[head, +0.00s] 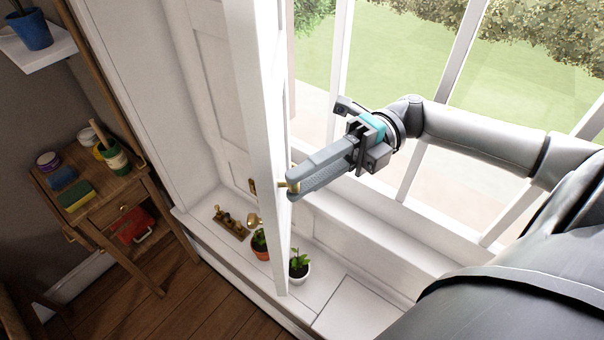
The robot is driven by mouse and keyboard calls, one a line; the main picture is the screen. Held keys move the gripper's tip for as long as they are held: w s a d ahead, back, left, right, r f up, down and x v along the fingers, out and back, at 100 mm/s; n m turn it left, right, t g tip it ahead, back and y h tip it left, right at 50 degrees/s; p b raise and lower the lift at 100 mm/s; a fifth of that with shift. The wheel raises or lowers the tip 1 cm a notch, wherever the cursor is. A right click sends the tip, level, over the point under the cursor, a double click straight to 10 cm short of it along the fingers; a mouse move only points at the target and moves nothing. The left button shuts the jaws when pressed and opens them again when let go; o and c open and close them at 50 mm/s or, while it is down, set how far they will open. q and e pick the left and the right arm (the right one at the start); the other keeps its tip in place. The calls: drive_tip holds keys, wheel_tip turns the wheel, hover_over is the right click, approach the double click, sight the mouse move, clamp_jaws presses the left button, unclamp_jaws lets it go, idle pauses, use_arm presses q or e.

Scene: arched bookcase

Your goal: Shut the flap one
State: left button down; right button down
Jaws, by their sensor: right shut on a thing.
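A white hinged flap (258,120), like a casement or shutter leaf, stands nearly edge-on in the middle of the head view. It juts out from the window frame over the sill. A small brass knob (283,185) sits on its edge side. My right gripper (296,186) reaches in from the right and is shut on this knob, its fingers hiding part of it. My left gripper is not in view.
On the white sill (345,300) stand a terracotta pot (261,252), a white pot with a plant (299,269) and a brass piece (231,222), close by the flap's lower end. A wooden side table (110,195) with sponges and pots stands left. Window panes lie behind my arm.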

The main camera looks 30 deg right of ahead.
drive_tip(key=shift+w+d+r, duration=0.1)
drive_tip(key=shift+w, duration=0.1)
drive_tip(key=c, duration=0.8)
unclamp_jaws()
drive_tip(key=shift+o, duration=0.6)
drive_tip(key=shift+s, duration=0.1)
drive_tip(key=p, duration=0.4)
approach(260, 21)
drive_tip(key=a, duration=0.5)
drive_tip(key=shift+s+a+f, duration=0.15)
drive_tip(key=shift+a+f, duration=0.1)
drive_tip(key=shift+r, duration=0.3)
drive_tip(key=shift+c, duration=0.2)
